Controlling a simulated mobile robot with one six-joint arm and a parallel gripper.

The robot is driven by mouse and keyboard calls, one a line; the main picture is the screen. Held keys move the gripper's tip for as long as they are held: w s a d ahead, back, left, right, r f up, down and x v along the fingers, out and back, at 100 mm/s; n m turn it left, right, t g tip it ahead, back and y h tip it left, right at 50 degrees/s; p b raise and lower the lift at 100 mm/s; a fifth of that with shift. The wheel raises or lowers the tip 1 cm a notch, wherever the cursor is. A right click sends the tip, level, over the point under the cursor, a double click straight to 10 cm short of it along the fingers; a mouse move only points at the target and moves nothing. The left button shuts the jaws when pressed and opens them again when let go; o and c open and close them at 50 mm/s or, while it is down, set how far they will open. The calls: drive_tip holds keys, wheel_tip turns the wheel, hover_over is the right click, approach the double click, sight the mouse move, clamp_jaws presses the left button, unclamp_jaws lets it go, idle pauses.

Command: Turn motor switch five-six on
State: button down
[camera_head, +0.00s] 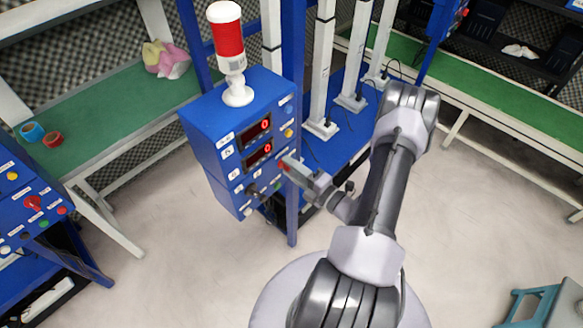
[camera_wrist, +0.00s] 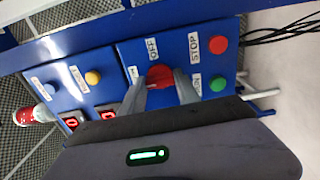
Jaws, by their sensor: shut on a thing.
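A blue control box (camera_head: 212,130) stands at the centre of the head view, with two red digital displays showing 0. In the wrist view, a red rotary switch (camera_wrist: 160,75) sits on the box's blue panel, with an OFF label just above it. My gripper (camera_wrist: 160,84) has one finger on each side of this switch and is shut on it. In the head view my gripper (camera_head: 287,165) is at the box's right front face, and the switch is mostly hidden there. I cannot read a five-six marking.
A red STOP button (camera_wrist: 218,44) and a green button (camera_wrist: 217,83) are close beside the switch. A red and white lamp (camera_head: 228,40) stands on the box. Another blue panel (camera_head: 25,215) is at the left. Black cables (camera_wrist: 285,30) run at the right of the wrist view.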

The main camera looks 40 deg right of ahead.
idle(0.3)
drive_tip(key=c, duration=0.9)
unclamp_jaws()
drive_tip(key=shift+s, duration=0.1)
drive_tip(key=s+p, duration=0.1)
drive_tip(key=s, duration=0.4)
drive_tip(key=s+d+p, duration=0.1)
drive_tip(key=s, duration=0.5)
drive_tip(key=s+p, duration=0.1)
drive_tip(key=s, duration=0.5)
drive_tip(key=shift+s+d, duration=0.15)
